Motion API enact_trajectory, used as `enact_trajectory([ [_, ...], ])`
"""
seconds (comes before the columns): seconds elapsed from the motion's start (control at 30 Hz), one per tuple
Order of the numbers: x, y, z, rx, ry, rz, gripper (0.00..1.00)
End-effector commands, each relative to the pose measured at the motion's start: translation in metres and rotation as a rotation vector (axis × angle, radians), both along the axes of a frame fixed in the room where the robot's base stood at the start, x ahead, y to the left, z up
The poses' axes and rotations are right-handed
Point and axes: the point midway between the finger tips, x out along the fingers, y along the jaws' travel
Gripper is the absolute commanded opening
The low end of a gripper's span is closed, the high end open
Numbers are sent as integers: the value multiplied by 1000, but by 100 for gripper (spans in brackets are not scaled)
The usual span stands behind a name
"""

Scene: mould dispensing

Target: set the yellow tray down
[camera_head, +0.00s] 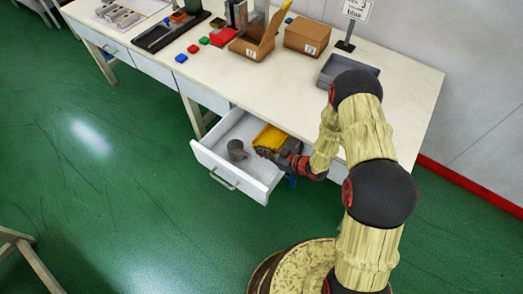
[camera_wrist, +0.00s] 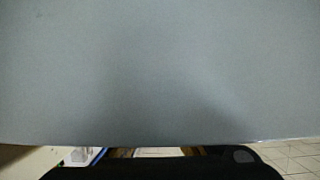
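The yellow tray (camera_head: 269,137) is at the open drawer (camera_head: 262,180), toward its back right, partly hidden by my gripper and the table edge. My gripper (camera_head: 264,153) is at the near edge of the tray, low over the drawer. It appears to touch the tray, but its fingers are too small to show whether they are shut on it. I cannot tell whether the tray rests on the drawer floor. In the wrist view a plain grey surface fills most of the picture, and the tray cannot be made out.
A grey mug (camera_head: 237,150) stands in the drawer just left of my gripper. On the table (camera_head: 285,76) are a grey bin (camera_head: 340,72), cardboard boxes (camera_head: 307,36) and several coloured blocks. The table's middle front is clear.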

Motion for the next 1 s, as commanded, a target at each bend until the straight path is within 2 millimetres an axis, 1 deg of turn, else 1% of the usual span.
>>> enact_trajectory([
  [0.47, -1, 0, -14, -2, 2, 1, 0],
  [0.5, -2, 0, -14, -2, 4, 1, 4],
  [0.83, -5, 1, -19, -5, 11, 2, 22],
  [1.0, -6, 1, -20, -6, 13, 3, 23],
])
